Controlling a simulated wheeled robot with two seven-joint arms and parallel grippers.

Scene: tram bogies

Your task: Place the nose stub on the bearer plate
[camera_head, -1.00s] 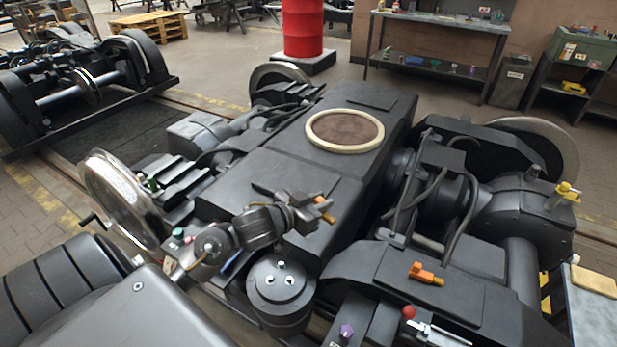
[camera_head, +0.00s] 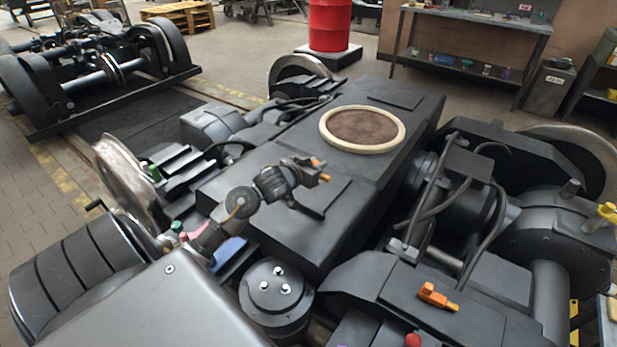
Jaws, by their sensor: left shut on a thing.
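My left gripper (camera_head: 311,174) is over the dark bogie frame (camera_head: 240,194), this side of the round pad. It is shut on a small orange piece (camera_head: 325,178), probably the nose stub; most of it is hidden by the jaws. Whether the held piece touches anything is unclear. A similar orange piece (camera_head: 432,295) lies on the dark beam at the lower right. My right gripper is not in view.
A round brown pad with a cream rim (camera_head: 402,125) sits on the frame. A dark cylinder with bright studs (camera_head: 276,290) stands below my left arm. Cables (camera_head: 432,195) and a red knob (camera_head: 413,340) are at right. The frame top around the pad is mostly clear.

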